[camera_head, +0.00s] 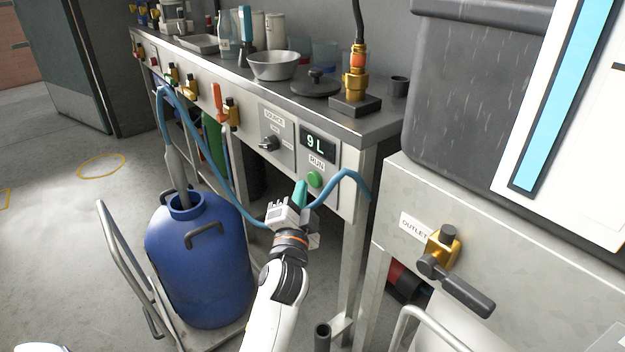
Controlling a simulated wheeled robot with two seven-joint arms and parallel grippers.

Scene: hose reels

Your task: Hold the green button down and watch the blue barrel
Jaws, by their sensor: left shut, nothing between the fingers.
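The green button (315,179) sits on the bench's front panel under the word RUN. The display (318,144) above it reads 9 L. My left gripper (301,190) is shut and empty, its teal fingertips just left of the button; I cannot tell whether they touch the panel. The blue barrel (200,262) stands upright on a trolley at the lower left, with a grey nozzle (178,165) standing in its open neck. The level inside the barrel is hidden. My right gripper is not in view.
A blue hose (222,155) runs from the nozzle past my left gripper. A source knob (269,143) is left of the display. A grey cabinet with a yellow outlet valve (441,247) stands at right. The trolley handle (112,235) rises left of the barrel. Open floor lies further left.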

